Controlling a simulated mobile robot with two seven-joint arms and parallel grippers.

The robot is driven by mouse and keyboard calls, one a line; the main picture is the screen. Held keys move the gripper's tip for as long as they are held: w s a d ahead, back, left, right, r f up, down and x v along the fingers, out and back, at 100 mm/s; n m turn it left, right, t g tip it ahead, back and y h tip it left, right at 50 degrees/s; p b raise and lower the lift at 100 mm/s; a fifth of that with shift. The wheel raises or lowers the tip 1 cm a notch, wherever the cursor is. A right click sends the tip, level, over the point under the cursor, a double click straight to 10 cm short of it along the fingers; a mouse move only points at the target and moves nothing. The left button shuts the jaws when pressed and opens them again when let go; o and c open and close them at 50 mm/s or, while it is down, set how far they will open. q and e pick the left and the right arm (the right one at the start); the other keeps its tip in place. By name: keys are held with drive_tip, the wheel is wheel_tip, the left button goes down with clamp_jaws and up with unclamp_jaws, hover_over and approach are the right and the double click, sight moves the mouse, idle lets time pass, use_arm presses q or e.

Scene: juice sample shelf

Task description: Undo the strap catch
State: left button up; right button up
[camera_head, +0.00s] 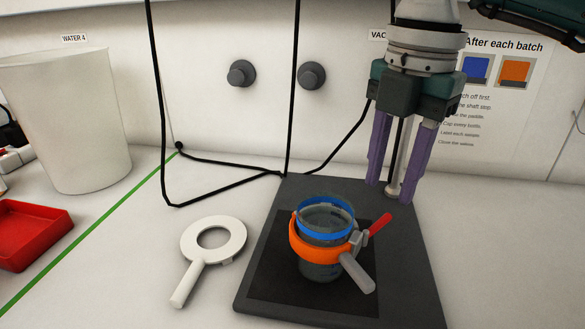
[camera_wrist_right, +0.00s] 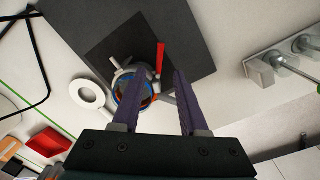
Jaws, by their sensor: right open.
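A clear jar (camera_head: 322,266) with a blue rim stands on the dark square of a grey base plate (camera_head: 402,305). An orange strap (camera_head: 308,250) goes around the jar. Its grey catch (camera_head: 357,240) is on the jar's right side, with a red lever (camera_head: 379,225) that sticks up and to the right. A grey handle (camera_head: 358,272) points to the lower right. My right gripper (camera_head: 392,190) is open and empty, its purple fingers pointing down above and behind the catch. In the right wrist view the red lever (camera_wrist_right: 160,57) shows beyond the fingertips, apart from them. My left gripper is not in view.
A white ring with a handle (camera_head: 214,240) lies left of the plate. A white bucket (camera_head: 70,120) and a red tray (camera_head: 30,232) stand further left. Black cables (camera_head: 225,190) run along the back. A thin metal shaft (camera_head: 397,165) stands behind my right fingers.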

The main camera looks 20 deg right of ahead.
sight(378, 223)
wheel_tip(378, 223, down, 6)
drive_tip(key=shift+w+a+r, duration=0.1)
drive_tip(key=shift+r, duration=0.05)
clamp_jaws()
idle(0.4)
